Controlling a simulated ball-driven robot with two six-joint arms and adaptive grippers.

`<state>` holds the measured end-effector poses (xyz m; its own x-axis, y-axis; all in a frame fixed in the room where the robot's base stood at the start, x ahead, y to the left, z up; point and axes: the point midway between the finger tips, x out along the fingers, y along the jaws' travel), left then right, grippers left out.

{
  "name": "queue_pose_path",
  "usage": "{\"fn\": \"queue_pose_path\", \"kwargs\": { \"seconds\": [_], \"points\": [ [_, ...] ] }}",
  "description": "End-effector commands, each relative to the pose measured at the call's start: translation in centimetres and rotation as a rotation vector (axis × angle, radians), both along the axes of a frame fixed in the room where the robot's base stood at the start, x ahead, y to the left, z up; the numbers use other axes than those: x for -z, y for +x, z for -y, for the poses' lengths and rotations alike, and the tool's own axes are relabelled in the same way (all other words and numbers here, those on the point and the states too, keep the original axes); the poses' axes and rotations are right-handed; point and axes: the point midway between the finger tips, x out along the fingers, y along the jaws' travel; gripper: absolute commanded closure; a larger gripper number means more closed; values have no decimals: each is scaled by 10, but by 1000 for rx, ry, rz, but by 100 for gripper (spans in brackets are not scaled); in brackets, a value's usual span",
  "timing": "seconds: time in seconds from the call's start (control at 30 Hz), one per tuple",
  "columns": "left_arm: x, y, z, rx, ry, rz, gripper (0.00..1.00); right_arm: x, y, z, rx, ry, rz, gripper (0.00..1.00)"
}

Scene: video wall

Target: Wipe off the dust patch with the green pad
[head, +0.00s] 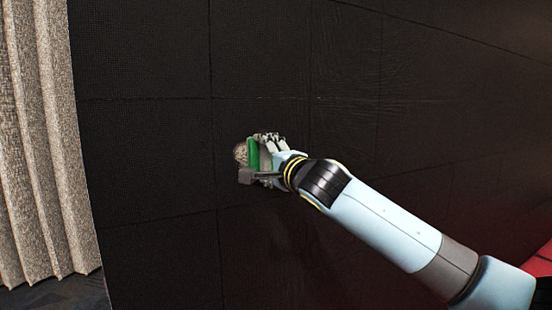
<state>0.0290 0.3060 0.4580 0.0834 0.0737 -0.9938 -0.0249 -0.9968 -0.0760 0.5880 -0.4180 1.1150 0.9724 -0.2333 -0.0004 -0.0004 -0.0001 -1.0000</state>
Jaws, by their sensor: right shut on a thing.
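The green pad (253,154) is held in my right gripper (262,156), close to the black video wall (150,150). The gripper is shut on the pad. I cannot tell whether the pad touches the wall. My left gripper is not in view.
The wall is made of large dark panels with thin seams and fills most of the view. A beige pleated curtain (40,140) hangs at the left edge. A dark floor (62,293) shows below it. The wall around the patch is clear.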

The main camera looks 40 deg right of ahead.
Motion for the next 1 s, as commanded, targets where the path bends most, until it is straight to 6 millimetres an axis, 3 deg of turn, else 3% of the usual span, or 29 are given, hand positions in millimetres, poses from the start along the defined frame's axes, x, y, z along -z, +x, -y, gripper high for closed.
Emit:
{"fn": "queue_pose_path", "kwargs": {
  "seconds": [0.7,1.0],
  "points": [
    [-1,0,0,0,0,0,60,0,12,-50,-1,2,3,48],
    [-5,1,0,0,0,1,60,-6,14,-56,0,-1,2,48]
  ]
}}
